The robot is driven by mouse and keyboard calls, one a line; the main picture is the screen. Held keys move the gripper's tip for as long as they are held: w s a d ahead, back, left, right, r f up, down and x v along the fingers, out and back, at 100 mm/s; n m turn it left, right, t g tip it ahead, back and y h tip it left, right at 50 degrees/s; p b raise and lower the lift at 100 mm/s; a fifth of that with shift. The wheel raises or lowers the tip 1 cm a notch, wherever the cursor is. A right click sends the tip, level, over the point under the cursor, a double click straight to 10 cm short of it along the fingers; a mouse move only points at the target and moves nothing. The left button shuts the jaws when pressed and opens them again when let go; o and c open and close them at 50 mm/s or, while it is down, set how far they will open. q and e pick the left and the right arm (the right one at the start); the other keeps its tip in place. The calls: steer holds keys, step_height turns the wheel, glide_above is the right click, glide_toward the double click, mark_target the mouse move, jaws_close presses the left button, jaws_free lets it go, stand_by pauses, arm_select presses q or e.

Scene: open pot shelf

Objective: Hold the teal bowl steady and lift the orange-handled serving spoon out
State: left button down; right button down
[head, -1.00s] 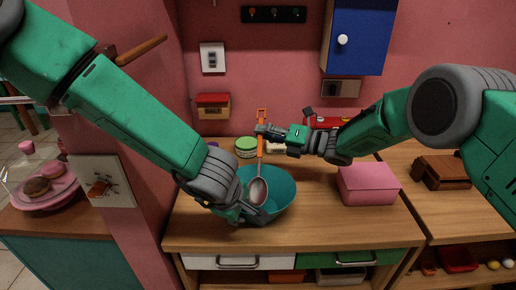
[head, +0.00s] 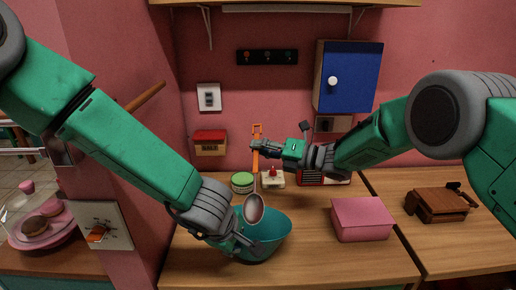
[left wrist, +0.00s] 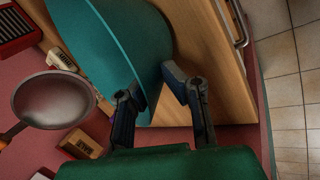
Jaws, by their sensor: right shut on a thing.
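The teal bowl (head: 272,232) stands on the wooden counter. My left gripper (head: 243,244) is at its near left rim; in the left wrist view, the fingers (left wrist: 152,82) straddle the wall of the bowl (left wrist: 110,40), and whether they clamp it is unclear. My right gripper (head: 259,148) is shut on the orange handle of the serving spoon (head: 257,133). The spoon hangs upright, its grey metal head (head: 254,208) over the bowl and mostly above the rim. The head also shows in the left wrist view (left wrist: 52,100), apart from the bowl.
A pink box (head: 361,219) stands right of the bowl. A green-lidded jar (head: 242,182) and a red-topped item (head: 273,178) stand behind it. A blue wall cabinet (head: 347,78) hangs above, with a shelf edge at the top.

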arm_select(q)
steer(key=shift+a, duration=0.35)
steer(key=c, duration=1.6)
jaws_free()
steer(key=shift+a, duration=0.25)
steer(key=shift+c, duration=0.2)
steer(key=shift+a, duration=0.25)
